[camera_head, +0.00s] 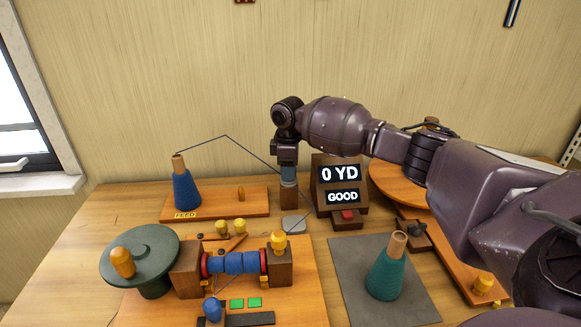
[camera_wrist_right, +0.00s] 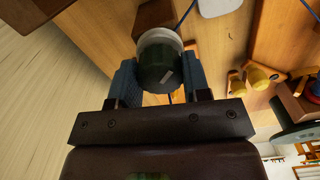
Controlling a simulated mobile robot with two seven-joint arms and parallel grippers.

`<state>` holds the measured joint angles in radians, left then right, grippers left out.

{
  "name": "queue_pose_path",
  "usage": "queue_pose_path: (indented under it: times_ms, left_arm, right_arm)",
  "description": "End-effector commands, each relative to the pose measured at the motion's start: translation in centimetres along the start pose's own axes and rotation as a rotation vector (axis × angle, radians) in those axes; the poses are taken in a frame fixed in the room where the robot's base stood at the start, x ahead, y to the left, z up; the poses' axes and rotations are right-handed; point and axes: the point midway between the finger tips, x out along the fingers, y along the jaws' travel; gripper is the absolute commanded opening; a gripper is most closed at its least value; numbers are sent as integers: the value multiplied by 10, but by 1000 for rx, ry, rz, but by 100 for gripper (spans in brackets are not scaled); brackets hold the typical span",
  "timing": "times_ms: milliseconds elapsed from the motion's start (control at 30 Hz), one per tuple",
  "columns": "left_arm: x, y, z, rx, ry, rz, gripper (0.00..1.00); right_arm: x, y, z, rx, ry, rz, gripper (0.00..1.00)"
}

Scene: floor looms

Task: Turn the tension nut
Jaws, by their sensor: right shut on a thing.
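The tension nut (camera_wrist_right: 160,68) is a round dark green knob with a pale mark on its face and a pale ring around it, shown in the right wrist view. My right gripper (camera_wrist_right: 158,84) is shut on it, with one blue finger on each side. In the head view my right gripper (camera_head: 288,172) points down over a short wooden post (camera_head: 289,196) and its fingers hide most of the nut. My left gripper is not in view.
A display (camera_head: 341,185) reading "0 YD" and "GOOD" stands just right of the post. A blue yarn cone (camera_head: 186,190) stands left, with thread running over to the post. A winder (camera_head: 236,262) and a green cone (camera_head: 386,270) are in front.

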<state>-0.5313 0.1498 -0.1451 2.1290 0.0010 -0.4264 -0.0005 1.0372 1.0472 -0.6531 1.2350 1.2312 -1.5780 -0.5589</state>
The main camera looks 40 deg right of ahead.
Motion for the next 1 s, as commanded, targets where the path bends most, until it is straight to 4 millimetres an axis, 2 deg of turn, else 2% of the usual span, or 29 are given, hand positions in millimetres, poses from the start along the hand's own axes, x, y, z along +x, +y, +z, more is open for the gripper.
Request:
queue_pose_path:
  times_ms: [667,700,800,867,1000]
  left_arm:
    - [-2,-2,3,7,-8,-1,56]
    - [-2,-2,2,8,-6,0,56]
    - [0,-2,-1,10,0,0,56]
    - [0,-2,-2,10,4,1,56]
    - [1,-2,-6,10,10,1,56]
  right_arm:
    - [1,-1,0,-64,1,-2,20]
    - [1,-1,0,-63,1,-2,47]
    - [1,0,0,-63,1,-1,62]
    - [1,0,0,-63,1,-1,69]
    - [0,0,0,-62,1,-1,69]
